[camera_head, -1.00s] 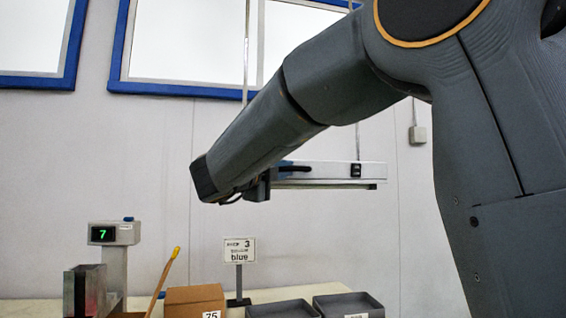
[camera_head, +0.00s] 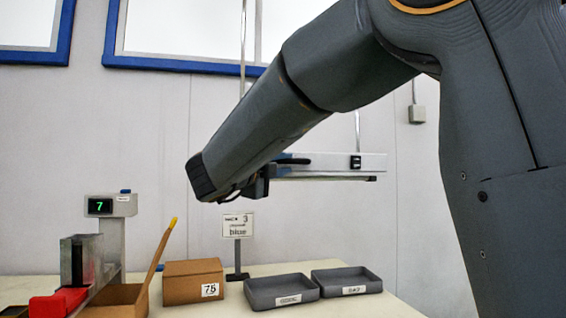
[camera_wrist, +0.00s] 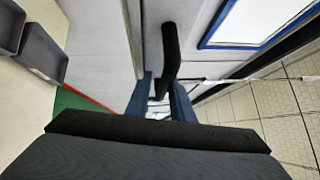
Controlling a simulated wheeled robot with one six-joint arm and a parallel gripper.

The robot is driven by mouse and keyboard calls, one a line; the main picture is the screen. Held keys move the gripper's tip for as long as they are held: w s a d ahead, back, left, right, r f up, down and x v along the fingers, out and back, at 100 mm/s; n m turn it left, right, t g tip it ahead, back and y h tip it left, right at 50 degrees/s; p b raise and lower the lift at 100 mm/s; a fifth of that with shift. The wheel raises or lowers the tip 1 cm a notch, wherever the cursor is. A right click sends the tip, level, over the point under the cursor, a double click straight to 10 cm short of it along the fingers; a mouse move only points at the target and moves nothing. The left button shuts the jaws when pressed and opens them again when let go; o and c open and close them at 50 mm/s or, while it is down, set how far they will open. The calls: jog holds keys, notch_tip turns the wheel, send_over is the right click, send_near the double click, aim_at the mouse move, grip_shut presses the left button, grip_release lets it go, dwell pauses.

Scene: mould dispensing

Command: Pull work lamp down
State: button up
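The work lamp (camera_head: 330,165) is a long pale bar hanging level on two thin cords in front of the wall. A black handle (camera_head: 292,161) sticks out at its left end; the wrist view shows a black handle (camera_wrist: 170,50) running in between my fingers. My gripper (camera_head: 258,186) is at the lamp's left end, partly hidden by my forearm. In the wrist view my gripper (camera_wrist: 160,95) has its two blue-grey fingers close on either side of the handle and looks shut on it.
Below stands a table with two grey trays (camera_head: 282,303) (camera_head: 347,292), a cardboard box (camera_head: 193,300), a sign (camera_head: 238,226) and a scale display (camera_head: 101,206) reading 7. A blue-framed window (camera_head: 190,64) is behind. Open air lies between lamp and table.

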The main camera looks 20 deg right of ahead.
jog(key=shift+o, duration=1.3)
jog(key=shift+f, duration=0.2)
jog(key=shift+r, duration=0.15)
jog(key=shift+s+a, duration=0.1)
jog(key=shift+a, duration=0.1)
jog(key=v, duration=0.7)
jog(key=shift+s, duration=0.2)
jog(key=shift+a, duration=0.1)
